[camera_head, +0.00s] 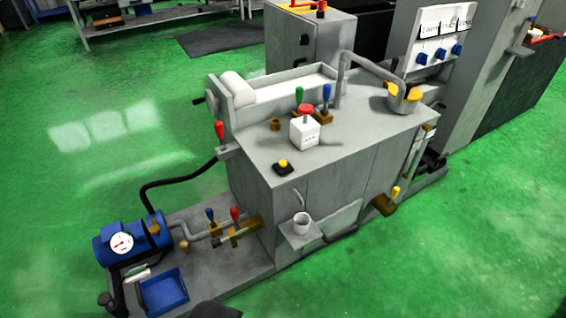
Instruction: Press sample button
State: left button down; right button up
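No readable label shows which of these is the sample button. Both buttons are in plain sight and nothing touches them. Neither of my grippers can be made out. A dark shape at the bottom edge is cut off and too unclear to name.
Green, blue and red levers rise from the machine. A curved grey pipe (372,65) arches over its right end to a yellow-rimmed cup (403,97). A blue motor with a gauge (122,243) and a blue tray (164,291) are at front left. Green floor (480,240) is clear at right.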

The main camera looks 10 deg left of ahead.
aim_at(283, 164)
jog(key=i+l, duration=0.15)
jog(key=l, duration=0.2)
jog(key=i+l, duration=0.1)
jog(key=l, duration=0.25)
jog(key=i+l, duration=0.15)
jog(key=l, duration=0.2)
jog(key=i+l+u, duration=0.1)
jog(key=l, duration=0.25)
jog(key=i+l, duration=0.15)
jog(key=l, duration=0.2)
jog(key=i+l, duration=0.15)
jog(key=l, duration=0.2)
jog(key=k, duration=0.15)
